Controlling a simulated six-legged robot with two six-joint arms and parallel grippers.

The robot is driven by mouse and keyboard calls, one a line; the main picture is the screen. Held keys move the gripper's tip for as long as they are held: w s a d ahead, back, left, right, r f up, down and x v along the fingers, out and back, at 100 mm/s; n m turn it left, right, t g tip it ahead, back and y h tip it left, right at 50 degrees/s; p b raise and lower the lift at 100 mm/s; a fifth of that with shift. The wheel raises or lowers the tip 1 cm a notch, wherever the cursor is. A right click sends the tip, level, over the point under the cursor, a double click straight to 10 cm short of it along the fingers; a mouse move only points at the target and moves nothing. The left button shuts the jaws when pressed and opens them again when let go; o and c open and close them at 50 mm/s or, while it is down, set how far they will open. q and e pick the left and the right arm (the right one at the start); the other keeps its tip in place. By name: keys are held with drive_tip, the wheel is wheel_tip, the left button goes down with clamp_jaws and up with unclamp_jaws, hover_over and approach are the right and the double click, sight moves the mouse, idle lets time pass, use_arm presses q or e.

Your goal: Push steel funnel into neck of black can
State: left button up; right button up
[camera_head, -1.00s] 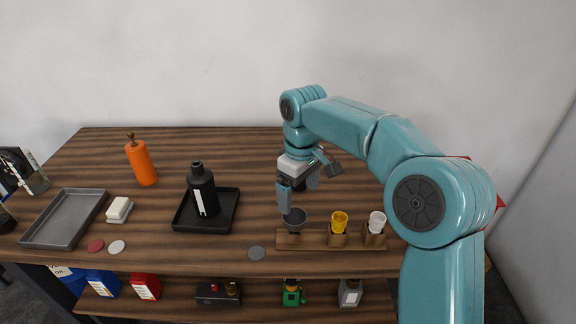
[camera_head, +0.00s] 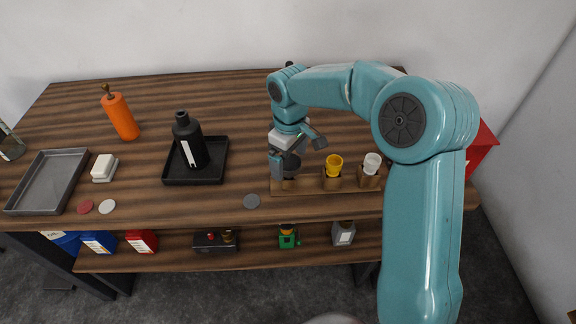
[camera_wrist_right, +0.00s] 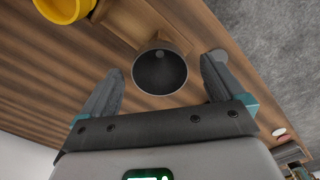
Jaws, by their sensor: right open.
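The steel funnel (camera_head: 291,164) is a dark grey cup shape standing at the left end of a wooden rack (camera_head: 312,187). In the right wrist view its open mouth (camera_wrist_right: 160,72) faces the camera, between the two fingertips. My right gripper (camera_head: 297,156) is open at the funnel, one finger on either side, with gaps showing; it holds nothing. The black can (camera_head: 190,141) stands upright with a white label and narrow neck, left of the gripper on a black tray (camera_head: 196,182). My left gripper is not in view.
A yellow funnel (camera_head: 334,164) and a white one (camera_head: 371,162) stand in the same rack. An orange bottle (camera_head: 121,117), a grey tray (camera_head: 48,182) and a white block (camera_head: 103,167) are at left. A grey disc (camera_head: 251,201) lies near the front edge.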

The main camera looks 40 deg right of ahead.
drive_tip(key=shift+f, duration=2.2)
drive_tip(key=c, duration=1.1)
drive_tip(key=shift+w+r+p, duration=0.1)
drive_tip(key=shift+r+p, duration=1.7)
drive_tip(key=shift+r, duration=0.55)
